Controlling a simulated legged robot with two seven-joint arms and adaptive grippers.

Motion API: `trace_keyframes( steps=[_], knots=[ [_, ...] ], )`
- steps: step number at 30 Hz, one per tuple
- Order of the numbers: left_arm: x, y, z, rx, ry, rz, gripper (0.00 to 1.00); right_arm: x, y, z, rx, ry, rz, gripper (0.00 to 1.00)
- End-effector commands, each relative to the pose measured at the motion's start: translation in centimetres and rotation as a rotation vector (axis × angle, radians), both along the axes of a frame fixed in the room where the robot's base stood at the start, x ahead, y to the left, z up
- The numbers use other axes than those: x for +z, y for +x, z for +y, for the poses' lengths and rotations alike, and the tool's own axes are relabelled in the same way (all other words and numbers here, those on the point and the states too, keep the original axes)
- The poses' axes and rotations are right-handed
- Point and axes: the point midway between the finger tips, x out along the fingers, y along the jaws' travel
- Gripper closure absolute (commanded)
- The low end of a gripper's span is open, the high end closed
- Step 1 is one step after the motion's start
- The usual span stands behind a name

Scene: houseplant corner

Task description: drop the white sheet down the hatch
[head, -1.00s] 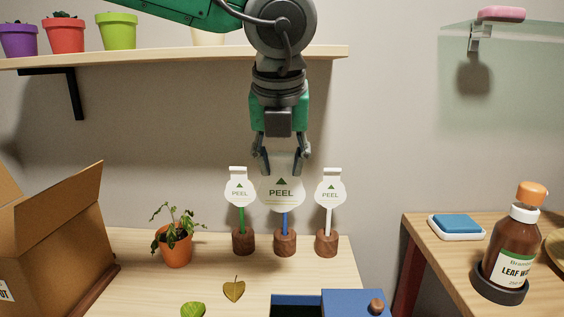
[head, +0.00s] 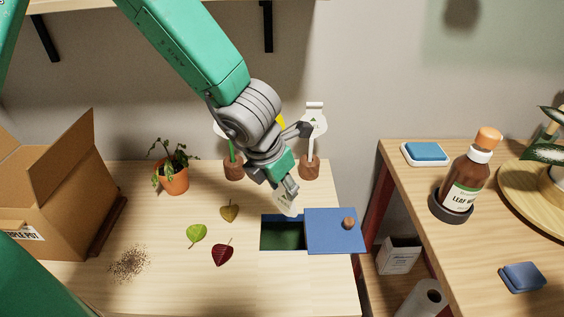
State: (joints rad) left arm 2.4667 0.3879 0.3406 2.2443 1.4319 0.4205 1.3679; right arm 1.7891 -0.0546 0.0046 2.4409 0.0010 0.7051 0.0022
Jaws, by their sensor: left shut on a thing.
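My left gripper (head: 284,192) points down just above the far edge of the hatch. It is shut on the white sheet (head: 289,208), of which only a small pale part shows at the fingertips. The hatch (head: 282,238) is a dark rectangular opening with a blue rim in the light wooden table. Its blue lid (head: 336,232), with a wooden knob (head: 348,223), lies to the right and leaves the opening uncovered. A yellow patch (head: 281,121) shows behind my arm at the middle stake, which is otherwise hidden. My right gripper is not in view.
Stakes with white "PEEL" covers stand either side, the right one (head: 312,125) clearest. A potted plant (head: 174,179), several leaves (head: 197,234) and a cardboard box (head: 62,205) are left. A brown bottle (head: 467,185) stands on the right table.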

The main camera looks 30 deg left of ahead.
Motion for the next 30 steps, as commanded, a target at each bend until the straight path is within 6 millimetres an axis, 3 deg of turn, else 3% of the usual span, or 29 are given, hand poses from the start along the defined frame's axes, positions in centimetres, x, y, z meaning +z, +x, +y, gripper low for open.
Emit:
trace_keyframes(
  steps=[30],
  knots=[
    [-8.1,0.0,0.1,0.001,0.000,-0.002,0.85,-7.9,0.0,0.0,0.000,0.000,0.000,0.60]
  ],
)
